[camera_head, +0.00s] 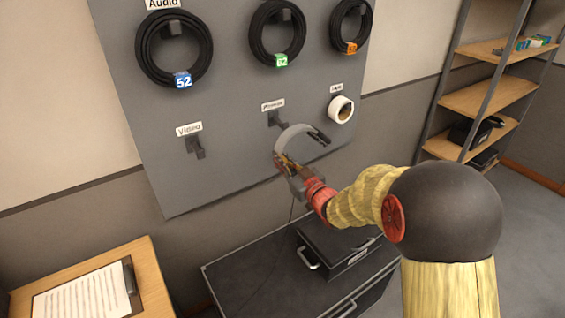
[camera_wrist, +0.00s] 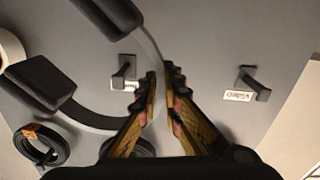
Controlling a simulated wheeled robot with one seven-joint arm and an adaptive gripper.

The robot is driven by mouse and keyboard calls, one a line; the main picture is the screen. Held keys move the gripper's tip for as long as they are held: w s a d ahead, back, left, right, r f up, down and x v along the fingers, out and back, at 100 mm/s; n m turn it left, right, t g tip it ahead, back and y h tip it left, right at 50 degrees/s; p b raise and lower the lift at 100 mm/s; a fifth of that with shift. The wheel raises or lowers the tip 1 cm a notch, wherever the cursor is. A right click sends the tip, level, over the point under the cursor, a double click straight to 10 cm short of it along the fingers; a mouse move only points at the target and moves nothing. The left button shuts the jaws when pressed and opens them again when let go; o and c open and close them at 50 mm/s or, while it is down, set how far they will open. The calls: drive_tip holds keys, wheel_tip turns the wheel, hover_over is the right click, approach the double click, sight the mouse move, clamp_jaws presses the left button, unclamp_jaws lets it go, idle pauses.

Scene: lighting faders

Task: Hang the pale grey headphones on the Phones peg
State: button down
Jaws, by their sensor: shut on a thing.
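My gripper (camera_head: 284,163) is shut on the pale grey band of the headphones (camera_head: 293,129) and holds them up in front of the grey board. In the wrist view, the band runs between my fingertips (camera_wrist: 165,82), and the two black ear cups (camera_wrist: 42,84) sit to the left and upper left. The Phones peg (camera_head: 275,119), under a small blurred label, is just up and left of the band in the head view. In the wrist view, the peg (camera_wrist: 124,73) appears inside the curve of the band; I cannot tell the gap in depth.
A peg (camera_head: 196,147) at lower left is bare. A white tape roll (camera_head: 340,109) hangs to the right. Coiled cables (camera_head: 174,48) hang along the top. Black cases (camera_head: 335,245) stand below the board. A wooden table (camera_head: 140,255) and a shelf unit (camera_head: 475,98) flank it.

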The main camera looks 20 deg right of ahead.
drive_tip(key=shift+f+p+x, duration=0.1)
drive_tip(key=shift+p+x, duration=0.1)
drive_tip(key=shift+x, duration=2.9)
drive_tip(key=shift+f+p+x, duration=0.15)
drive_tip(key=shift+x, duration=2.9)
drive_tip(key=shift+s+f+b, duration=0.15)
drive_tip(key=shift+f+b, duration=0.65)
drive_tip(key=shift+f, duration=0.2)
drive_tip(key=shift+f, duration=0.2)
drive_tip(key=c, duration=1.9)
unclamp_jaws()
drive_tip(key=shift+r, duration=0.1)
drive_tip(key=shift+s, duration=0.1)
